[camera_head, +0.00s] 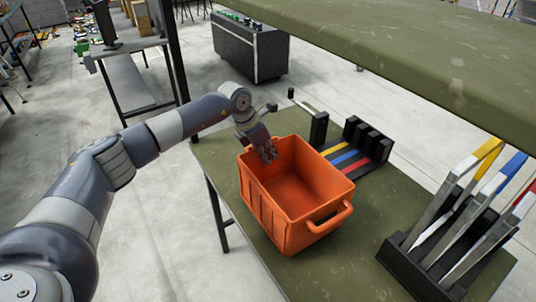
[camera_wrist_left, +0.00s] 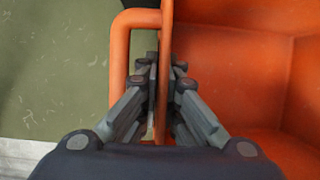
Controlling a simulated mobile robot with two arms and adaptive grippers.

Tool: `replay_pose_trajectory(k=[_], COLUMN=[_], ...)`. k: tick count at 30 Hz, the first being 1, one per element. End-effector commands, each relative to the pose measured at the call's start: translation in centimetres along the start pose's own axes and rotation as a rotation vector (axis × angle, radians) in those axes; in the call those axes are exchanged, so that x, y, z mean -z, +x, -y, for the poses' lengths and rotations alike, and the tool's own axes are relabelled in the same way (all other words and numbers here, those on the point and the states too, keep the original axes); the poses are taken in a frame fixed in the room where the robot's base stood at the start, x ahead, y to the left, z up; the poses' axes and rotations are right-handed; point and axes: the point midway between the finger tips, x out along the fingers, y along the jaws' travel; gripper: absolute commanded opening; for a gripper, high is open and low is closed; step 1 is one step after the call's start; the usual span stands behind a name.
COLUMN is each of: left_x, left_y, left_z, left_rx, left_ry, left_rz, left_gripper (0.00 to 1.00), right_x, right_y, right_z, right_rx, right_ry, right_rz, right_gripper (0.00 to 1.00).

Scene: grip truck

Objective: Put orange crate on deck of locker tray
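The orange crate (camera_head: 317,191) stands upright and looks empty on a worn green tabletop (camera_head: 375,268). My left gripper (camera_head: 268,152) reaches down at the crate's far left end. In the left wrist view, my left gripper (camera_wrist_left: 163,88) has its fingers on both sides of the crate's end wall, beside a loop handle (camera_wrist_left: 120,55). The fingers close in tightly on the thin orange wall (camera_wrist_left: 164,55). The crate's inside (camera_wrist_left: 235,75) shows to the right. I cannot tell which surface is the locker tray. My right gripper is not in view.
A black rack (camera_head: 368,140) with red, blue and yellow strips stands behind the crate. Another rack (camera_head: 420,262) holds upright tools at the right. A green shelf (camera_head: 400,50) overhangs the back right. A black cabinet (camera_head: 250,48) stands on the floor beyond.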

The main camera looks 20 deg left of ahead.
Motion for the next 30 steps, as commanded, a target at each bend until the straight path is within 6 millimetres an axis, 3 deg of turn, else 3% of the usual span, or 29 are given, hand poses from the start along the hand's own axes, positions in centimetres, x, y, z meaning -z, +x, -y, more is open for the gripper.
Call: replay_pose_trajectory(k=[12, 13, 15, 25, 30], left_x=[0.2, 0.4, 0.3, 0.3, 0.3], left_y=[0.9, 0.9, 0.9, 0.8, -0.5], left_z=[0.0, 0.0, 0.0, 0.0, -0.1], left_rx=[0.001, 0.0, 0.0, 0.0, -0.003], left_ry=[-0.001, 0.001, 0.001, 0.0, 0.0], left_rz=[0.005, 0.001, 0.001, 0.001, 0.005], left_gripper=[0.0, 0.12, 0.25, 0.25, 0.25], right_x=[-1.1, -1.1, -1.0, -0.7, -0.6], right_y=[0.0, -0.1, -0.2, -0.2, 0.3], right_z=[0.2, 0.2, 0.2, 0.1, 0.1], right_rx=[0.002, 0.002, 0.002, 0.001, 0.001], right_ry=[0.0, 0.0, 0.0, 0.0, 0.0], right_rz=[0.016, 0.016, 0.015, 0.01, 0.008], right_gripper=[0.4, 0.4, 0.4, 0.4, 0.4])
